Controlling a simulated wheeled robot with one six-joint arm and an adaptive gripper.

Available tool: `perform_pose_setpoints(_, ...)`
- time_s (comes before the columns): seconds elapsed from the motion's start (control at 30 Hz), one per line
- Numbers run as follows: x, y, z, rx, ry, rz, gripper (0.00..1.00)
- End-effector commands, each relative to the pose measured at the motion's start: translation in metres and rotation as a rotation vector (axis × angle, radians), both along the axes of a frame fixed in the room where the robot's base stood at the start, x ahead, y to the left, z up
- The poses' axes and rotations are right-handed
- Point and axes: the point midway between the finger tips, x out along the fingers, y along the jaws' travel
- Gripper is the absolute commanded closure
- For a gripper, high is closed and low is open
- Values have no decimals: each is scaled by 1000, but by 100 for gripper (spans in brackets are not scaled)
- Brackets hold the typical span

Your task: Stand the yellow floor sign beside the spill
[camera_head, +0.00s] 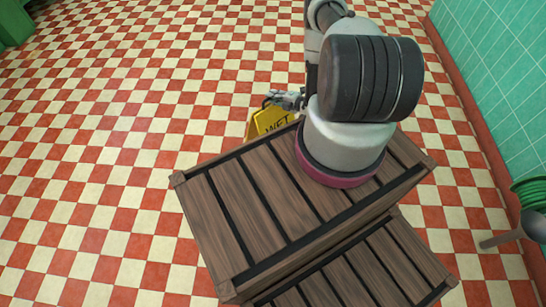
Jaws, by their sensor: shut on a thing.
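The yellow floor sign (262,122) shows just beyond the far edge of my wooden top, with dark lettering that reads "WET". Its lower part is hidden behind that edge, so I cannot tell whether it touches the floor. My gripper (277,100) is at the sign's top and shut on it, near its dark handle. My arm covers the area to the right of the sign. No spill is discernible in this view.
Red and cream checkered floor (120,110) lies open to the left and ahead. A green tiled wall (500,75) runs along the right. A green coiled hose (532,192) is at the right edge. A green object (14,22) stands in the far left corner.

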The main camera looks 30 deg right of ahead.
Motion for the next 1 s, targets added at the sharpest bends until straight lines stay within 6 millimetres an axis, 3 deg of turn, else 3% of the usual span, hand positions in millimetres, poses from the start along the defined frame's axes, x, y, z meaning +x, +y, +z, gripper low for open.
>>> perform_pose_setpoints(0.3,-6,0,-51,-2,-3,8,100)
perform_pose_setpoints(0.7,-6,0,-99,-1,-3,7,100)
perform_pose_setpoints(1.0,-5,-1,-106,-1,-3,7,100)
